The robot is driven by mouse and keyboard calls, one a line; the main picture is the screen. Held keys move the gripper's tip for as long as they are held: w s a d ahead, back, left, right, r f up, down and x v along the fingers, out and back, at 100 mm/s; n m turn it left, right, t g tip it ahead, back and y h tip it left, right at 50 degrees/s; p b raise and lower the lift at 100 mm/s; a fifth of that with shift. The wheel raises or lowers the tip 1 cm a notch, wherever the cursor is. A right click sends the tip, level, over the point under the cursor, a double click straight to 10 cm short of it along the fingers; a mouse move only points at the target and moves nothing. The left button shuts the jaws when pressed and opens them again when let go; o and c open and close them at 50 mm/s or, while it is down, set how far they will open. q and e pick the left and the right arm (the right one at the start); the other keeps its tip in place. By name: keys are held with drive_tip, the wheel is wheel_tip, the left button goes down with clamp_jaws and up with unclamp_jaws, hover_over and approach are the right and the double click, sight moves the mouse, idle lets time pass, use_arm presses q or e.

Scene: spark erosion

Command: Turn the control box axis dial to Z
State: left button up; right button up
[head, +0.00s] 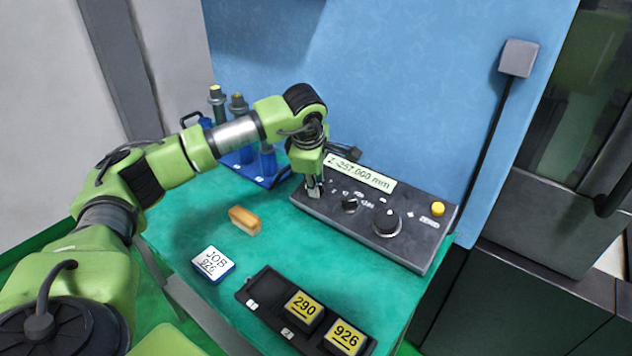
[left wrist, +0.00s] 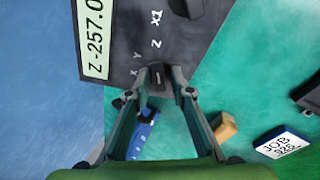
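The grey control box (head: 330,212) stands at the back of the green table; its display (head: 360,173) reads Z -257.000 mm. My left gripper (head: 314,190) points down at the box's left end, over the axis dial. In the left wrist view the dark axis dial (left wrist: 158,76) sits between the fingertips of my left gripper (left wrist: 160,82), which close in on its sides. The letters X, Y and Z (left wrist: 156,43) are printed around the dial. The dial is hidden in the head view, and its pointer is hard to read. My right gripper is not in view.
Two more knobs, a small one (head: 350,204) and a large one (head: 387,221), and a yellow button (head: 438,209) are on the box. A blue holder (head: 262,180) stands behind my arm. An orange block (head: 244,220), a JOB 926 block (head: 213,264) and a black tray (head: 262,281) lie in front.

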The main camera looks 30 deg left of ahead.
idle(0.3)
use_arm(q)
drive_tip(key=shift+r, duration=0.25)
drive_tip(key=v, duration=1.1)
drive_tip(key=shift+s+r, duration=0.15)
drive_tip(key=shift+r, duration=0.05)
